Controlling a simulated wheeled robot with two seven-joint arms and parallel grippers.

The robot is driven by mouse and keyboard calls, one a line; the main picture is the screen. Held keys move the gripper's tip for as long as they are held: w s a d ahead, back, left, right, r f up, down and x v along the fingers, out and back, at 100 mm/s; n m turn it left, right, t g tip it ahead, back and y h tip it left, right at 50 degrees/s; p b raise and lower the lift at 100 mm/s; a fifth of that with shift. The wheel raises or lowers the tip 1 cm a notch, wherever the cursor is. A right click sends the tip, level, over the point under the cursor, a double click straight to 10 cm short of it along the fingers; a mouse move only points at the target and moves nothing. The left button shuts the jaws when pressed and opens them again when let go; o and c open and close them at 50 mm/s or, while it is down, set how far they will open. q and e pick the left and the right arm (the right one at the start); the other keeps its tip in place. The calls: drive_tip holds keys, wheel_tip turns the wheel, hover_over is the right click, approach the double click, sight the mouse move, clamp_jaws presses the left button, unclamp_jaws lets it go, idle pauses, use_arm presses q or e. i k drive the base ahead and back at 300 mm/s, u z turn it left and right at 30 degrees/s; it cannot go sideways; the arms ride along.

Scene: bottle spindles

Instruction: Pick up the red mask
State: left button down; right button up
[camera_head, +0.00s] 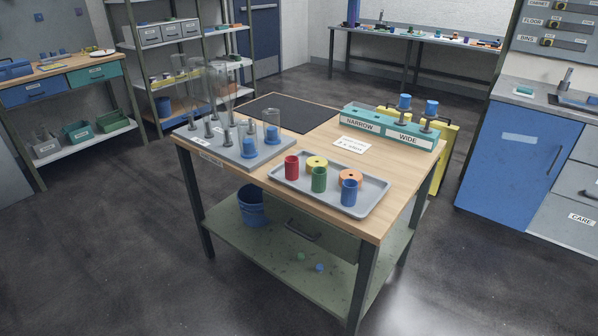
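The only clearly red thing is a small upright red cylinder (291,168); nothing shaped like a worn mask shows. It stands at the left end of a grey tray (330,204) on the wooden table. A green cylinder (319,180) and a blue cylinder (349,193) stand to its right in the same tray. A yellow ring (317,162) lies close behind and right of the red cylinder, and an orange ring (350,176) lies behind the blue one. Neither of my grippers is in view.
A grey spindle board (215,153) with clear bottles and blue pieces stands left of the tray. A teal rack (385,125) marked NARROW and WIDE stands at the back right. A white card (352,145) and dark mat (288,112) lie behind the tray. Floor in front is clear.

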sight(292, 168)
drive_tip(key=u, duration=0.05)
drive_tip(key=k, duration=0.45)
drive_tip(key=z, duration=0.7)
drive_tip(key=i, duration=1.5)
drive_tip(key=u, duration=0.3)
